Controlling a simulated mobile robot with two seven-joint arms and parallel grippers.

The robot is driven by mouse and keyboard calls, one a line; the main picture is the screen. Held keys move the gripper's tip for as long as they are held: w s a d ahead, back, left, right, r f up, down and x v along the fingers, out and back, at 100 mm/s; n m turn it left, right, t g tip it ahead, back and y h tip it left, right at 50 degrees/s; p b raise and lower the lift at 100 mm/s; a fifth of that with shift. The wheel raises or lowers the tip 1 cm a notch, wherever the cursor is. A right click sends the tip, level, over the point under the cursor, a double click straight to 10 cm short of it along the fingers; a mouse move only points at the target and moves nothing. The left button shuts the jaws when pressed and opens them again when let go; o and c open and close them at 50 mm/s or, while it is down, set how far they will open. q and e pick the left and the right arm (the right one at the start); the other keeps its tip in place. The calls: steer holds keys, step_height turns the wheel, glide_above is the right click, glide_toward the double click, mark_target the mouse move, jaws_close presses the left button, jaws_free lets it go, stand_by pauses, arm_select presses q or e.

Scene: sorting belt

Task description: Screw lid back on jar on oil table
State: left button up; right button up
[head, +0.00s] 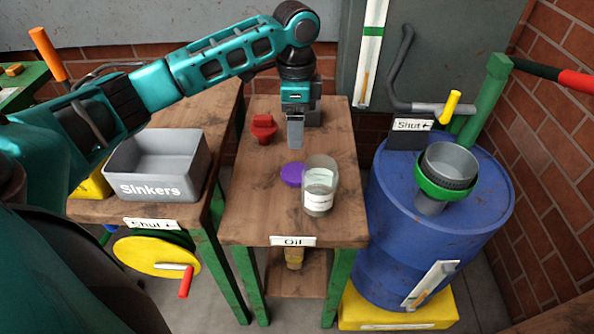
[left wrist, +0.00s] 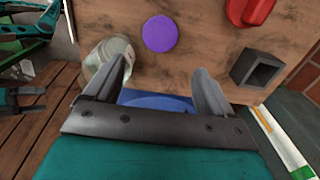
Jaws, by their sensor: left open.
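The clear glass jar (head: 319,187) with a white label stands upright and open on the wooden oil table (head: 250,205). The purple lid (head: 292,174) lies flat on the table just left of the jar, apart from my fingers. My left gripper (head: 296,138) points down above the table, behind the lid and jar. In the left wrist view my left gripper (left wrist: 160,72) is open with nothing between its fingers. There the lid (left wrist: 160,34) lies beyond the fingertips, and the jar (left wrist: 106,58) is partly hidden behind one finger. My right gripper is not seen.
A red object (head: 264,128) and a dark square holder (left wrist: 257,68) sit at the table's back. A grey Sinkers bin (head: 158,190) stands on the left table. A blue barrel (head: 440,220) with a funnel stands close on the right. The table's front left is clear.

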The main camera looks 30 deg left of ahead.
arm_select(q)
steer(key=b, duration=0.1)
glide_above(297, 172)
step_height(297, 172, down, 7)
steer(key=shift+f, duration=0.4)
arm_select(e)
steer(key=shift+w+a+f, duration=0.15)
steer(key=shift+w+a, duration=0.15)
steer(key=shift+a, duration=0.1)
arm_select(q)
step_height(297, 172, down, 5)
steer(key=shift+d+r+b, duration=0.1)
steer(key=shift+r+b, duration=0.05)
steer(key=shift+b, duration=0.6)
steer(key=shift+f, duration=0.2)
steer(key=c, duration=0.8)
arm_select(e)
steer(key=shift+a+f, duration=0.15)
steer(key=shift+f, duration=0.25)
